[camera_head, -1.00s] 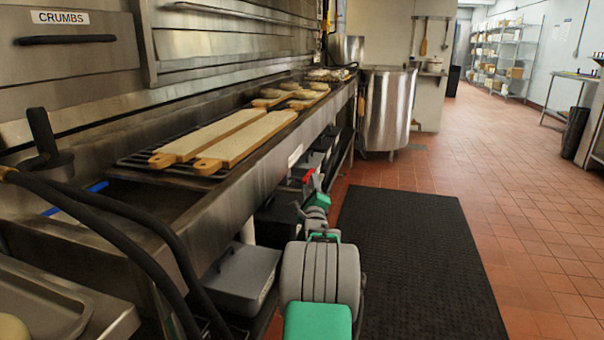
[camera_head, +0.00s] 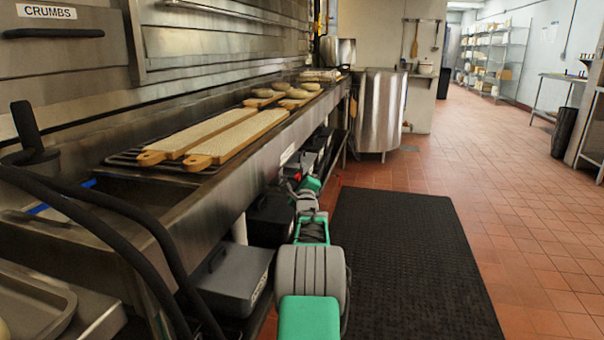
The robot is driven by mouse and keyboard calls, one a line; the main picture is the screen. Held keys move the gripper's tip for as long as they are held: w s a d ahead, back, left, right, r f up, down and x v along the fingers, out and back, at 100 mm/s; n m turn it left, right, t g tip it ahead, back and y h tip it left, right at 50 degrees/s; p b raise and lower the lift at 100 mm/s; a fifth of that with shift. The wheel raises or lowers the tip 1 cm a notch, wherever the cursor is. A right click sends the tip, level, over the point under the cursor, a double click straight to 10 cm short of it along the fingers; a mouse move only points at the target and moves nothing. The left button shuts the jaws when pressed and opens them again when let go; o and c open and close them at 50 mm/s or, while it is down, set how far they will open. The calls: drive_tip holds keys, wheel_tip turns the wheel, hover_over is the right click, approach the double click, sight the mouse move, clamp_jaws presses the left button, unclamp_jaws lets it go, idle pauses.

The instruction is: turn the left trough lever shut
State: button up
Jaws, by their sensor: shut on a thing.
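A long steel trough (camera_head: 208,208) runs along the left wall. A small red piece, which looks like the left trough lever (camera_head: 297,177), shows below its front edge. My arm reaches forward low beside the trough. My gripper (camera_head: 292,184) is at the arm's far end, small and dark, close against the red piece. It is shut on the lever, though its fingers are mostly hidden by my own green and grey links. I cannot make out the lever's exact angle.
Wooden boards (camera_head: 236,138) and several bagels lie over the trough. Black hoses (camera_head: 130,255) arch at the near left. Grey bins (camera_head: 236,279) stand under the trough. A steel kettle (camera_head: 380,110) stands beyond. A black mat (camera_head: 405,262) and open tiled floor lie to the right.

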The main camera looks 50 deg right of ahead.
clamp_jaws()
idle(0.8)
